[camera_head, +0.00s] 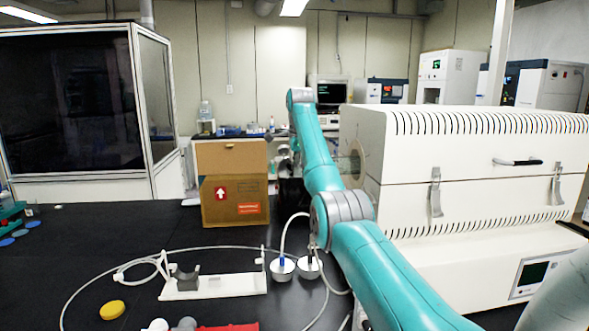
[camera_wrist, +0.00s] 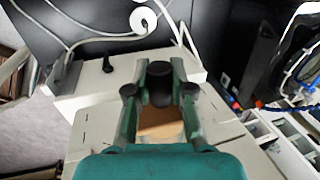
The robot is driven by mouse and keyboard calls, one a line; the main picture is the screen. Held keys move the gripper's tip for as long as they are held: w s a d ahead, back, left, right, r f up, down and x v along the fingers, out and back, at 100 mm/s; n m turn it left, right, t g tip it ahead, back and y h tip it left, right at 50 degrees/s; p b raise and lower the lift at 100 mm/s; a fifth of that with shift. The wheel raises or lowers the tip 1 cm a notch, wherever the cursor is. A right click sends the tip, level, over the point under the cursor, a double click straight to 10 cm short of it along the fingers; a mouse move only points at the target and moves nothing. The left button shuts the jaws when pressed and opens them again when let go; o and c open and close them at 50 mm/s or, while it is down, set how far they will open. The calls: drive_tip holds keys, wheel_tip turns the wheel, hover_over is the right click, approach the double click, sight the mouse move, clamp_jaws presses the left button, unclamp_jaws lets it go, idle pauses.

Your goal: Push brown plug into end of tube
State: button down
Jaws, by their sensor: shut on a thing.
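The tube end (camera_head: 356,161) shows at the left side of the white furnace, as a round tan-rimmed opening partly behind my arm. My gripper (camera_head: 289,168) is mostly hidden behind my arm, at the cardboard box's right edge. The plug appears apart from the tube; the exact gap is hidden.
The white furnace (camera_head: 470,200) fills the right side. An open cardboard box (camera_head: 232,205) stands behind the bench's middle. The left bench is mostly clear.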

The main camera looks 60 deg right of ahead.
drive_tip(key=shift+s+d, duration=0.7)
drive_tip(key=shift+s, duration=0.15)
drive_tip(key=c, duration=0.9)
unclamp_jaws()
drive_tip(key=shift+c, duration=0.2)
drive_tip(key=shift+r, duration=0.1)
drive_tip(key=v, duration=0.6)
drive_tip(key=shift+r, duration=0.4)
drive_tip(key=shift+a, duration=0.1)
